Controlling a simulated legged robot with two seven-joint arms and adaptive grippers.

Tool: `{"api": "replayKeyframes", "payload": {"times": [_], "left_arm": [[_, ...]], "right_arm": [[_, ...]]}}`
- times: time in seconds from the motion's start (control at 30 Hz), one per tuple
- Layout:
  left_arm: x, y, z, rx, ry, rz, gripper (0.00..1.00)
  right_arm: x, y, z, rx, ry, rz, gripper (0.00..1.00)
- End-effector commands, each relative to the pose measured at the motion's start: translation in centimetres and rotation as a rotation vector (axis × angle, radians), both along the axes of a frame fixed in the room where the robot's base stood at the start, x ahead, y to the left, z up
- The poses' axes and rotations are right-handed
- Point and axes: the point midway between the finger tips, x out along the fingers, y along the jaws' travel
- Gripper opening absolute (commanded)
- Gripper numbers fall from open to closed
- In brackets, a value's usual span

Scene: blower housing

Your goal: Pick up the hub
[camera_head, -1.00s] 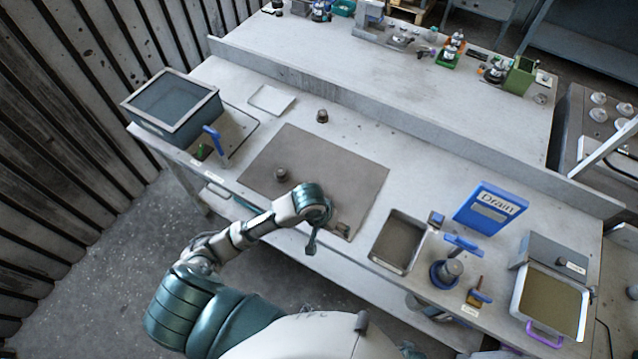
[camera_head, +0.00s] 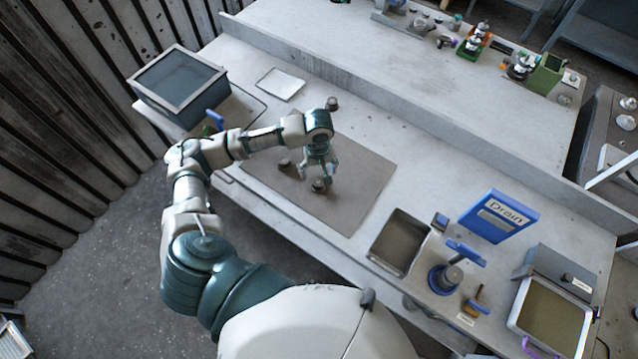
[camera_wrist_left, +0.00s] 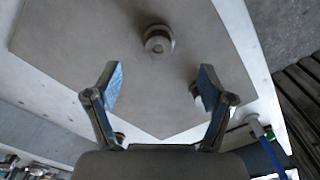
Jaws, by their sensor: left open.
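My left gripper (camera_head: 318,175) is open and empty, pointing down over the brown mat (camera_head: 362,190) on the workbench. In the wrist view its two blue-padded fingers (camera_wrist_left: 158,75) are spread wide. A round grey metal part (camera_head: 319,187), likely the hub, lies on the mat just below and in front of the fingers. In the wrist view this part (camera_wrist_left: 158,40) shows a raised round centre and sits beyond the fingertips, between their lines. A second small round part (camera_head: 285,165) lies on the mat to the left. It is partly hidden behind a finger in the wrist view (camera_wrist_left: 195,91).
Another small part (camera_head: 332,104) stands behind the mat. A dark bin (camera_head: 180,85) and a white sheet (camera_head: 280,84) are at the left.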

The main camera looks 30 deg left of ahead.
Motion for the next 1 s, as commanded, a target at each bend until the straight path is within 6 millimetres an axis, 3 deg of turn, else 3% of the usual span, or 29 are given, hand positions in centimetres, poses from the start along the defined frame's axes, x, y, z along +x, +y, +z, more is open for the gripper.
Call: {"api": "replayKeyframes", "payload": {"times": [0.1, 0.37, 0.6, 0.93, 1.0], "left_arm": [[0.0, 0.1, -2.4, 0.000, 0.003, 0.001, 0.81], [0.0, 0.1, -4.6, 0.000, 0.000, 0.000, 0.81], [0.5, 0.2, -8.2, 0.001, 0.001, -0.001, 0.81], [0.5, 0.2, -9.2, 0.001, -0.002, -0.002, 0.81], [0.5, 0.2, -9.2, 0.001, -0.002, -0.002, 0.66]], "right_arm": [[0.1, 0.1, 0.0, -0.001, -0.001, -0.001, 0.40], [0.1, 0.1, 0.0, 0.000, 0.000, -0.002, 0.40], [0.1, 0.3, 0.1, 0.001, -0.001, -0.002, 0.40], [0.1, 0.3, 0.1, 0.001, -0.001, -0.002, 0.40], [0.1, 0.3, 0.1, 0.001, -0.001, -0.002, 0.40]]}}
